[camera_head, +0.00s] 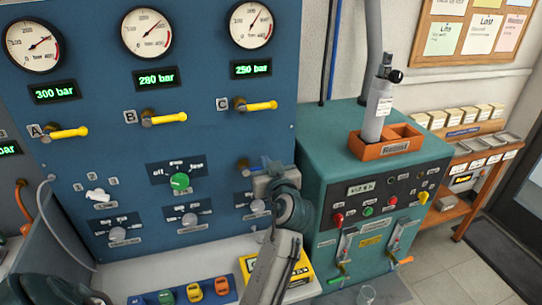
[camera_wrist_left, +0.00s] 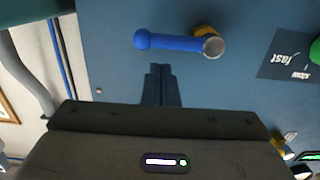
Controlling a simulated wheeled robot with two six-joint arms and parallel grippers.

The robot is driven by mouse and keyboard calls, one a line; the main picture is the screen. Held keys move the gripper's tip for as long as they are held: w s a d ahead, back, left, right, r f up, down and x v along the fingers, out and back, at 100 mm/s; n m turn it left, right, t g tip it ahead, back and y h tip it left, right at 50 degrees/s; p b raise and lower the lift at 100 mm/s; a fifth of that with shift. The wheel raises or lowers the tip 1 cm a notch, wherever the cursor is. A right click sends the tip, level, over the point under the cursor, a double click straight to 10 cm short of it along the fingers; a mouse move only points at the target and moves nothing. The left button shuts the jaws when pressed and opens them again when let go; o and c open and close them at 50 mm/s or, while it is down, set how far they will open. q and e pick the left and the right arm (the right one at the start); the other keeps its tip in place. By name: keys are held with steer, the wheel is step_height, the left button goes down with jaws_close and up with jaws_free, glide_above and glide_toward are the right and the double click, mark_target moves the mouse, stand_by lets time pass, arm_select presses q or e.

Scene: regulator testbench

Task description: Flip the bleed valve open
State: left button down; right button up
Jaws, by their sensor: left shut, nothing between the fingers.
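The bleed valve shows in the left wrist view as a blue lever (camera_wrist_left: 172,42) with a ball end, on a brass pivot (camera_wrist_left: 208,43). In the head view the lever (camera_head: 254,169) lies about level, pointing right from its brass pivot (camera_head: 242,163), partly hidden by my left gripper. My left gripper (camera_head: 267,168) is at the lower right of the blue panel. In the left wrist view its fingertips (camera_wrist_left: 159,70) are shut together and empty, close to the lever with a gap visible between them. My right gripper is not in view.
The blue panel (camera_head: 215,85) carries gauges, yellow levers and a green knob (camera_head: 180,181). A teal test bench (camera_head: 330,150) stands right of my left gripper, with a grey cylinder (camera_head: 376,108) in an orange holder (camera_head: 368,152). A yellow box (camera_head: 299,275) lies below.

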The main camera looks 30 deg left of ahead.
arm_select(q)
steer(key=shift+s+d+f, duration=0.1)
steer(key=shift+d+f, duration=0.1)
steer(key=shift+f, duration=0.35)
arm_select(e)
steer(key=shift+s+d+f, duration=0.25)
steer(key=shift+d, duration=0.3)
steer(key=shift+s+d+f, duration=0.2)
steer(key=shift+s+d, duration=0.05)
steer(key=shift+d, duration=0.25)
